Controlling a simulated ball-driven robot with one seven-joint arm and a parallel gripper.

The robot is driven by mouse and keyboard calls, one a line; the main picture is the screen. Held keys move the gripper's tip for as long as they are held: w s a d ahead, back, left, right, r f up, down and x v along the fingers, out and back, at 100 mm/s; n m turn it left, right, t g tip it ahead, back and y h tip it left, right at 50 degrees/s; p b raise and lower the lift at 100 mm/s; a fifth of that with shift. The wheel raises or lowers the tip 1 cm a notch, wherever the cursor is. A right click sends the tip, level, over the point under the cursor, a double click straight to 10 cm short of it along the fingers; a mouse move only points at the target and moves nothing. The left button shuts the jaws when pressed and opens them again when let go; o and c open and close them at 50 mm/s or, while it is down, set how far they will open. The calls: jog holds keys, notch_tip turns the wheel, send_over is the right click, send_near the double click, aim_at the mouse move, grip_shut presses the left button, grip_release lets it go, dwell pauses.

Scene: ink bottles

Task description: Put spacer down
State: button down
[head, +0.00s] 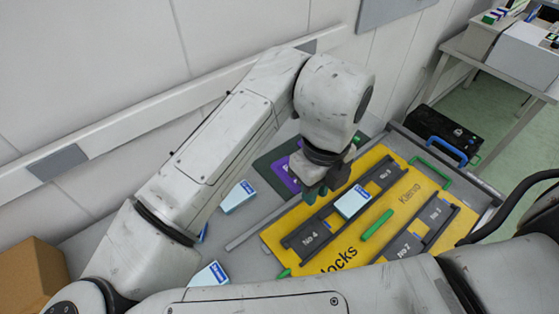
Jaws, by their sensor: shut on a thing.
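My gripper (319,189) is at the upper left part of the yellow board (330,235), over its left edge by the purple piece. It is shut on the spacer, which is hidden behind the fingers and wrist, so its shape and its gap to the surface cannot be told. A white and blue box (352,202) sits on that rail, to the right of the gripper. A green bar (376,224) lies on the board between the two dark rails.
A second dark rail (440,218) is at the board's right. A purple piece (281,176) on a dark green mat (268,168) is left of the gripper. Loose white and blue boxes (237,197) (210,275) lie on the grey table. A black case (443,135) stands beyond.

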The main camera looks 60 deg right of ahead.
jog(key=shift+n, duration=0.3)
jog(key=w+d+f+p, duration=0.1)
jog(key=w+d+f, duration=0.3)
jog(key=w+d+f+p, duration=0.2)
jog(key=w+d+f, duration=0.2)
jog(key=w, duration=0.1)
jog(key=shift+d+f, duration=0.1)
jog(key=shift+f, duration=0.3)
jog(key=shift+w+d+f, duration=0.15)
jog(key=shift+d+f, duration=0.05)
jog(key=shift+f, duration=0.15)
notch_tip(320, 180, down, 3)
jog(key=shift+p, duration=0.6)
jog(key=shift+w+f, duration=0.1)
jog(key=shift+f, duration=0.1)
jog(key=shift+f+b, duration=0.35)
jog(key=c, duration=1)
grip_release()
jog(key=shift+r, duration=0.1)
jog(key=shift+c, duration=0.2)
